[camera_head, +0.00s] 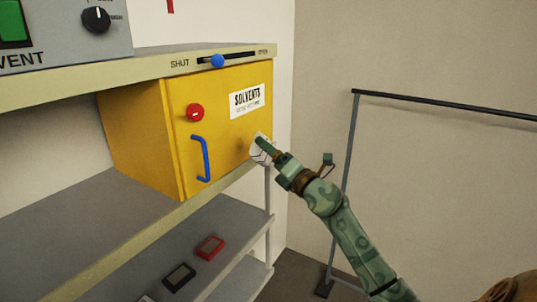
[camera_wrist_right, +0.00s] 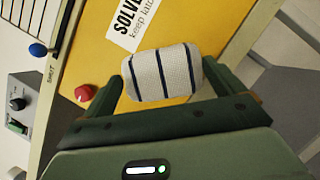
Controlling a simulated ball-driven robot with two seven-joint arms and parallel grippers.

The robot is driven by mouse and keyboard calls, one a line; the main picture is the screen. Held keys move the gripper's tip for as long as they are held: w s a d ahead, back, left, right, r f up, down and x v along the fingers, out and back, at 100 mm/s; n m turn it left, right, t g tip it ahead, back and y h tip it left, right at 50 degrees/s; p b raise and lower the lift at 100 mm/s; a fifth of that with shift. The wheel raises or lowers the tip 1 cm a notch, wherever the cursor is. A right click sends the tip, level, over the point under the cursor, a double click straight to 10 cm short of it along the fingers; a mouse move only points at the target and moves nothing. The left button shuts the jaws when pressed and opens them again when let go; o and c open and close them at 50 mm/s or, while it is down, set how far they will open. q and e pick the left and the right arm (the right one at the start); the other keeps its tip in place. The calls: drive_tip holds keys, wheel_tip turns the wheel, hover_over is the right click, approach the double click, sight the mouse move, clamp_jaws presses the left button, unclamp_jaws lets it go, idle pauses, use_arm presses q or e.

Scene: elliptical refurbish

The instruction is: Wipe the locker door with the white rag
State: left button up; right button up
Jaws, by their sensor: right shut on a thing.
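The yellow locker (camera_head: 140,140) sits on a shelf. Its door (camera_head: 219,133) faces me and is shut, with a blue handle (camera_head: 203,158), a red knob (camera_head: 195,112) and a white SOLVENTS label (camera_head: 248,100). A faint darker spot (camera_head: 241,144) shows on the door left of the rag. My right gripper (camera_head: 264,150) is at the door's lower right, below the label. It is shut on the white rag (camera_wrist_right: 163,74), which has dark stripes and lies between the fingers, against or very near the yellow door. My left gripper is not in view.
A shelf board with a SHUT slider and blue knob (camera_head: 218,61) runs above the locker. A grey control box (camera_head: 65,35) stands on it. Small red (camera_head: 210,247) and black (camera_head: 179,277) devices lie on the lower shelf. A metal rail frame (camera_head: 350,165) stands at right.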

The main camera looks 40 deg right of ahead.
drive_tip(key=shift+w, duration=0.15)
drive_tip(key=w+a+f+b, duration=0.2)
drive_tip(key=w, duration=0.4)
drive_tip(key=shift+w+a, duration=0.15)
drive_tip(key=shift+a, duration=0.25)
drive_tip(key=shift+w+a, duration=0.35)
drive_tip(key=shift+w, duration=0.55)
idle(0.7)
drive_tip(key=shift+d, duration=0.1)
